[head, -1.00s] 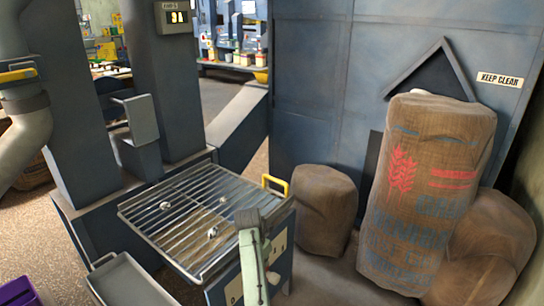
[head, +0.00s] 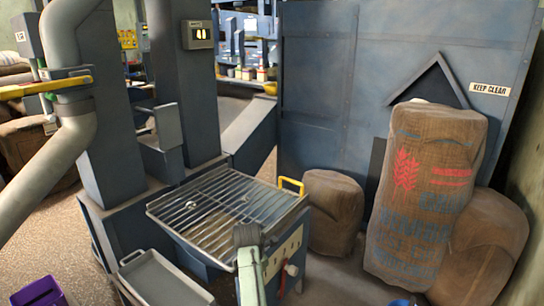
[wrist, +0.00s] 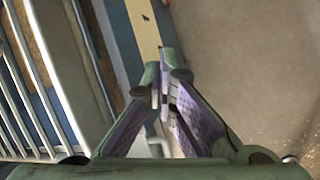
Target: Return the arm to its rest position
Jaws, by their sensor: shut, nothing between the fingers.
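My gripper (wrist: 163,75) is shut and empty in the wrist view, its two fingers touching at the tips. It hangs beside a slatted metal grate, with a cream panel strip and bare floor below it. In the head view my pale green arm (head: 250,270) reaches in from the bottom edge, in front of the grate's near corner. The fingers cannot be made out there.
The metal grate (head: 215,215) has a yellow handle (head: 291,184) at its back right. A grey tray (head: 165,280) and a purple bin (head: 38,292) lie at lower left. Burlap sacks (head: 425,195) stand at right. A grey pipe (head: 60,160) slants down at left.

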